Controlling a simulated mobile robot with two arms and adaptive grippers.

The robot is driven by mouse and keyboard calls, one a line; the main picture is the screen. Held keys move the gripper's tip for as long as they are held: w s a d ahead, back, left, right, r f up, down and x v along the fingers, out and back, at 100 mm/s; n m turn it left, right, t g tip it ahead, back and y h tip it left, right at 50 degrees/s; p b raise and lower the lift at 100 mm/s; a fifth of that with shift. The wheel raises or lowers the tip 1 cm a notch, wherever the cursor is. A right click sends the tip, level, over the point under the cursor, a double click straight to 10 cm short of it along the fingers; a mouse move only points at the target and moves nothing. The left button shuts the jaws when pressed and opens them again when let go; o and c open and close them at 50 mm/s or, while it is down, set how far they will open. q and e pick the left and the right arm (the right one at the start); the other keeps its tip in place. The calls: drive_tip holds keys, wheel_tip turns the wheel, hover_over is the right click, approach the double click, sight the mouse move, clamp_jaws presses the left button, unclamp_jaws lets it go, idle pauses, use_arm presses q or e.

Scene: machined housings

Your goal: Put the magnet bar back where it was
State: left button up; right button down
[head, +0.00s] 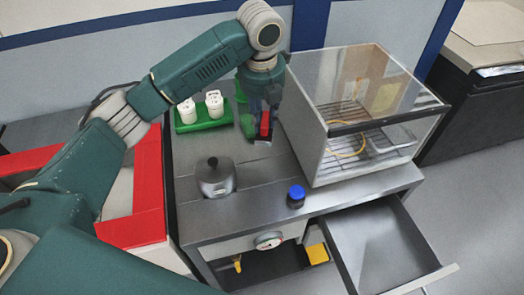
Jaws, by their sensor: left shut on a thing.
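My left gripper (258,127) points down over the grey bench, between the green tray and the clear-topped box. It is shut on a small bar with a red upper part and a greyish lower end, which I take as the magnet bar (265,121). The fingers hide part of the bar. I cannot tell whether its lower end touches the bench top. My right gripper is not in view.
A green tray (203,125) with white parts stands behind left. A metal pot (214,180) and a blue-capped jar (296,196) stand in front. The clear-topped box (322,140) is close on the right. A drawer (385,250) hangs open below. Bench between pot and jar is clear.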

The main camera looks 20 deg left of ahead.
sight(262, 131)
use_arm(q)
wheel_tip(262, 131, down, 14)
drive_tip(key=p, duration=0.3)
drive_tip(key=shift+r, duration=0.25)
drive_tip(key=shift+f, duration=0.1)
drive_tip(key=o, duration=1.1)
drive_tip(key=shift+f, duration=0.15)
drive_tip(key=r+b, duration=0.1)
drive_tip(key=r, duration=0.2)
drive_tip(key=s+r, duration=0.1)
drive_tip(key=r, duration=0.3)
drive_tip(key=r+b, duration=0.1)
drive_tip(key=r, duration=0.2)
drive_tip(key=shift+s+d+r+b, duration=0.15)
drive_tip(key=shift+s+r+b, duration=0.15)
drive_tip(key=shift+r, duration=0.1)
drive_tip(key=shift+s+r, duration=0.1)
drive_tip(key=shift+r, duration=0.65)
